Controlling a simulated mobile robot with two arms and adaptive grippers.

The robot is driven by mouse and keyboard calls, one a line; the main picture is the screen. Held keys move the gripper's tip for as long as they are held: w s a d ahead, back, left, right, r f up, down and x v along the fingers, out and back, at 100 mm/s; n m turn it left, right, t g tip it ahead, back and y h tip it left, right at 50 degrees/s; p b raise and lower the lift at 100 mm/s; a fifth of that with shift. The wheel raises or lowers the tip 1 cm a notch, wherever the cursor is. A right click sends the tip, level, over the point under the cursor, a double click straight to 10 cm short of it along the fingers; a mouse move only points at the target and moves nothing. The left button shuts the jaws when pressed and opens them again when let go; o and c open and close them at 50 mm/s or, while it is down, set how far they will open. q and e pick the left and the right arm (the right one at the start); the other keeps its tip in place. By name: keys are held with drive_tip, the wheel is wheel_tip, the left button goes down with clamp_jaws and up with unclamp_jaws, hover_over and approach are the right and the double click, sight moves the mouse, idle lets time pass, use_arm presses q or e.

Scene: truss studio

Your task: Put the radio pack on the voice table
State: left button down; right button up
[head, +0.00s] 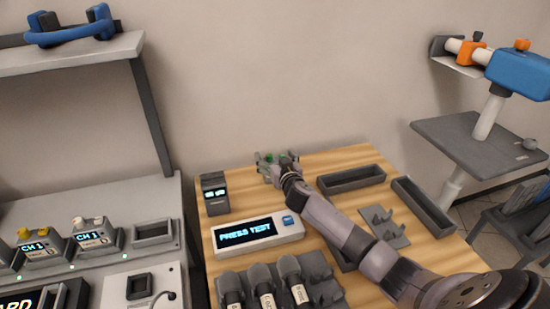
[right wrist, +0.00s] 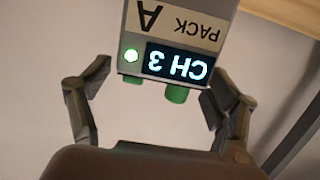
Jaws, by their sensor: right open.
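The radio pack, a grey box with green knobs, a lit "CH 3" screen and a "PACK A" label, shows upside down in the right wrist view (right wrist: 178,35). In the head view only small green parts of it show, at the back of the wooden table, mostly hidden by my right gripper (head: 277,162). That gripper is open, its fingers (right wrist: 155,105) on either side of the pack's knob end. I cannot tell whether they touch it. The wooden table (head: 330,160), perhaps the voice table, carries microphones. My left gripper is not in view.
A dark device (head: 214,194), a "PRESS TEST" box (head: 257,235), microphones (head: 262,285) and dark trays (head: 351,179) stand on the wooden table. At left, a grey bench holds two "CH 1" packs (head: 95,233) and an empty cradle (head: 145,236). A grey stand (head: 475,140) is at right.

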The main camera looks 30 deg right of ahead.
drive_tip(key=shift+r, duration=0.1)
drive_tip(key=shift+s, duration=0.15)
drive_tip(key=v, duration=1.1)
drive_tip(key=shift+s, duration=0.4)
